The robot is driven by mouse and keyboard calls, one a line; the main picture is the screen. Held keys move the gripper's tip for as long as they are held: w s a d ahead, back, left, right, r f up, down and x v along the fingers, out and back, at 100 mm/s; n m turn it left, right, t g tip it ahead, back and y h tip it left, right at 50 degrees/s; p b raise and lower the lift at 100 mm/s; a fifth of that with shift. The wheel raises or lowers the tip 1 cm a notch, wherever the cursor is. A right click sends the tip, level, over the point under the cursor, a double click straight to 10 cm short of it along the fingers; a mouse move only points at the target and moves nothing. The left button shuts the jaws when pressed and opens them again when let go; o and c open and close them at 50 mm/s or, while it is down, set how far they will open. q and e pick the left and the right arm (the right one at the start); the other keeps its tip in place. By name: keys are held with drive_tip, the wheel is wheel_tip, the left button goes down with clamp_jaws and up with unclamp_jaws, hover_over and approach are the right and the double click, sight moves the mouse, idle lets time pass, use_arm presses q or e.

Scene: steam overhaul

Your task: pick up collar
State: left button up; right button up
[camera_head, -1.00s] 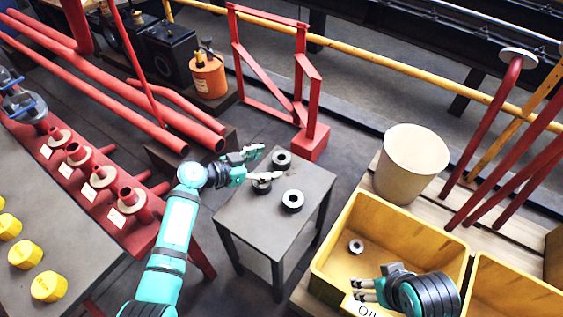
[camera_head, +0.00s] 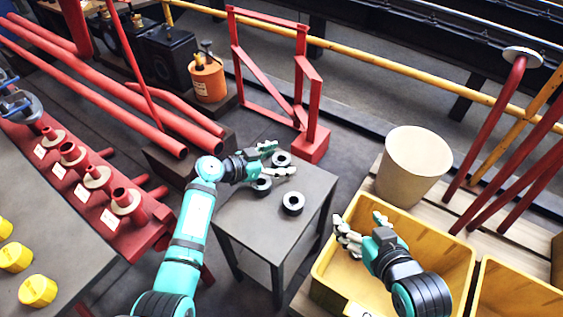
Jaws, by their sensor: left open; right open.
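Three dark ring-shaped collars with pale centres lie on the small grey table: a far one (camera_head: 281,159), a left one (camera_head: 261,187) and a near one (camera_head: 292,203). My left gripper (camera_head: 284,158) is open, with its fingers on either side of the far collar in the picture. I cannot tell whether it touches it or is above it. A finger passes close to the left collar's upper edge. My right gripper (camera_head: 357,229) is open and empty over the yellow crate (camera_head: 455,258). The collar seen earlier in this crate is now hidden.
A beige bucket (camera_head: 413,165) stands behind the crate. A red frame (camera_head: 312,130) rises behind the small table (camera_head: 235,222). Red pipe stubs (camera_head: 125,205) line the left, with yellow caps (camera_head: 38,290) nearby. The table's near part is clear.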

use_arm(q)
drive_tip(key=shift+r, duration=0.1)
clamp_jaws()
idle(0.3)
drive_tip(key=shift+r, duration=0.1)
